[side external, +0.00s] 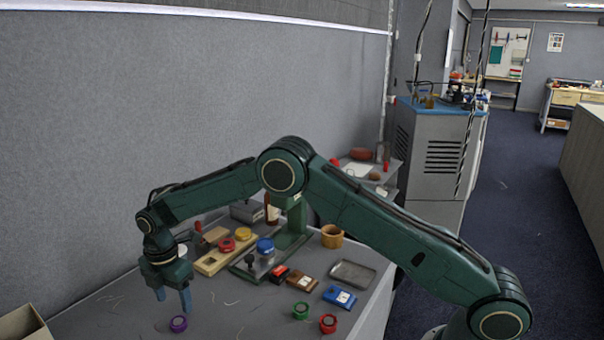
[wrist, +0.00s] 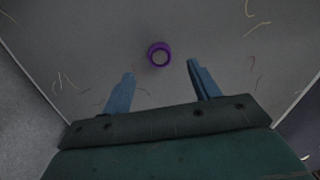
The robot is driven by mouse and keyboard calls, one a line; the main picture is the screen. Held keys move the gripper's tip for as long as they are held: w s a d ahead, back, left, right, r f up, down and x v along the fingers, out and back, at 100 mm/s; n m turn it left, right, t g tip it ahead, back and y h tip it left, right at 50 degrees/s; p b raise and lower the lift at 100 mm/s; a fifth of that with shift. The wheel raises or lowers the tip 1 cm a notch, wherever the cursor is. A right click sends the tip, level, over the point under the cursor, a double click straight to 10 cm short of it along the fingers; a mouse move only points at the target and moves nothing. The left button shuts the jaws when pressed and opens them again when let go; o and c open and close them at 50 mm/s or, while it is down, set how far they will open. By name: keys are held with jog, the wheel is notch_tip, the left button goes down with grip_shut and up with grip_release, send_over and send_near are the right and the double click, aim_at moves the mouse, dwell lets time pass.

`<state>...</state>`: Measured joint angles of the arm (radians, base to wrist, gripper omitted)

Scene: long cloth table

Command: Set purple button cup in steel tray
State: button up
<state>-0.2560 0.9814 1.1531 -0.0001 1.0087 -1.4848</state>
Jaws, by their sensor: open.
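The purple button cup (side external: 178,323) stands on the grey cloth table near its front left part. The wrist view shows both fingers of my gripper (wrist: 162,72) spread apart, not touching the cup. The steel tray (side external: 352,273) is a shallow grey rectangle at the table's right side and looks empty.
A green cup (side external: 301,310) and a red cup (side external: 328,323) stand at the front. A wooden holder (side external: 226,254) with coloured cups and a green press (side external: 289,232) stand behind. A blue box (side external: 339,297) lies before the tray. Thread scraps litter the cloth. A cardboard box (side external: 22,325) is at left.

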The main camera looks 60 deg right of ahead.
aim_at(178, 321)
jog(key=shift+f, duration=0.55)
jog(key=shift+f, duration=0.1)
jog(key=shift+a+f, duration=0.1)
jog(key=shift+f, duration=2.35)
jog(key=shift+c, duration=0.4)
jog(key=c, duration=1.1)
jog(key=shift+o, duration=0.2)
jog(key=shift+r, duration=0.1)
notch_tip(178, 321, up, 20)
